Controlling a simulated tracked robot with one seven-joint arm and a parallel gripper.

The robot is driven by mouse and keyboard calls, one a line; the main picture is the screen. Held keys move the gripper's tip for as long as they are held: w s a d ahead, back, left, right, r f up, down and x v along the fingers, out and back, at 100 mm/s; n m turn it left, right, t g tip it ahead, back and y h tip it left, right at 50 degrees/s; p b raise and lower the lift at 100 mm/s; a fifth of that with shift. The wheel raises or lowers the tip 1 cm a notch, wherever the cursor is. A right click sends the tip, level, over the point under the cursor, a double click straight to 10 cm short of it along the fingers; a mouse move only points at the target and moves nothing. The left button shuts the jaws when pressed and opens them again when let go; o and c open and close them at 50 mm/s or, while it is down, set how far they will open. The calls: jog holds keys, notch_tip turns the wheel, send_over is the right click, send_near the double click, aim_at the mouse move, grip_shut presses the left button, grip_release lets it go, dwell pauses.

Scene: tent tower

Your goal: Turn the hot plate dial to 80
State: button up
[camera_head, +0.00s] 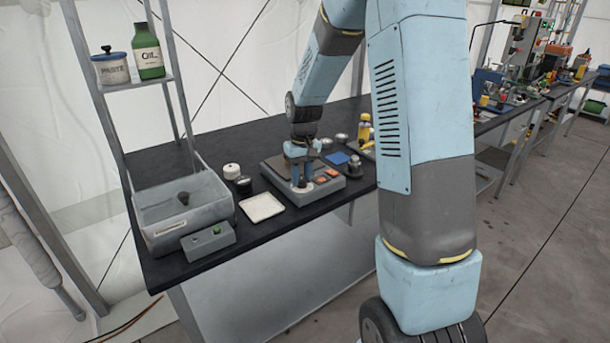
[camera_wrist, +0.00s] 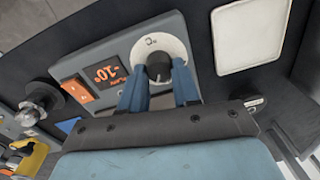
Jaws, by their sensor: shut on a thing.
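The hot plate (camera_head: 333,187) is a grey box on the dark bench in the head view. In the wrist view its front panel (camera_wrist: 117,50) carries the dial (camera_wrist: 158,66), a black knob on a white disc. Beside the dial are a display (camera_wrist: 104,73) with orange digits, seen upside down and not surely readable, and an orange switch (camera_wrist: 76,88). My gripper (camera_wrist: 159,80) is shut on the dial, with one blue finger on either side of the knob. In the head view my gripper (camera_head: 301,178) points down at the hot plate and partly hides the dial.
A white tray (camera_head: 262,207) lies left of the hot plate, with a white-lidded jar (camera_head: 231,171) behind it. A grey basin (camera_head: 182,205) and a small control box (camera_head: 208,242) stand farther left. A blue pad (camera_head: 337,158) and a dark knobbed item (camera_head: 354,165) sit close on the right.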

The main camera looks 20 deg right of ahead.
aim_at(303, 179)
jog(key=m, duration=0.4)
jog(key=shift+w+d+r, duration=0.1)
jog(key=shift+w+d, duration=0.05)
jog(key=shift+d, duration=0.05)
grip_shut()
jog(key=shift+a+m, duration=0.1)
jog(key=shift+m, duration=1.1)
jog(key=shift+a, duration=0.1)
jog(key=o, duration=1)
grip_release()
jog(key=shift+o, duration=0.2)
notch_tip(303, 179, up, 14)
jog(key=shift+s+d+f, duration=0.25)
